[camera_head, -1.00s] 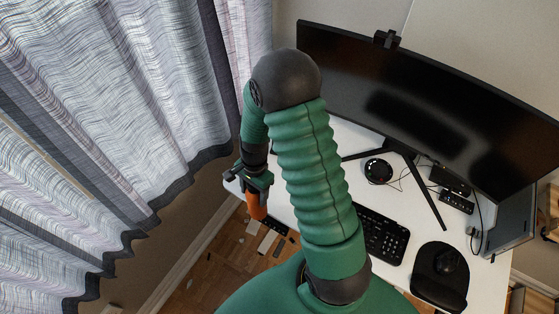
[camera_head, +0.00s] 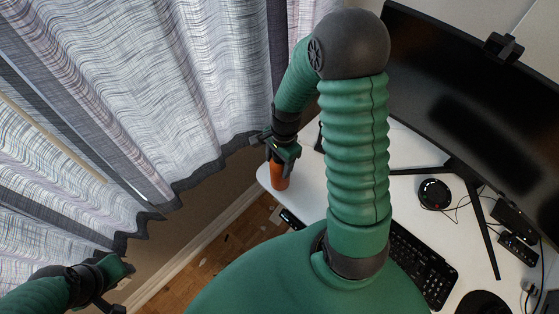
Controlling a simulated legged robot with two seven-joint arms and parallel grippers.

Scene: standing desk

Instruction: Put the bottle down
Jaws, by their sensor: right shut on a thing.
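An orange bottle (camera_head: 280,177) hangs below my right gripper (camera_head: 279,156), which is shut on its upper end. The bottle looks roughly upright, and in the picture it lies over the left corner of the white desk (camera_head: 306,190). I cannot tell whether its base touches the desk top. The gripper hides the bottle's top. My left gripper (camera_head: 116,286) is at the bottom left, away from the desk; its jaw opening is unclear.
A curved monitor (camera_head: 460,110) stands on the desk with a keyboard (camera_head: 424,262) and a round black device (camera_head: 434,193). A curtain (camera_head: 170,90) hangs close on the left. Desk space right of the bottle looks clear, partly hidden by my arm.

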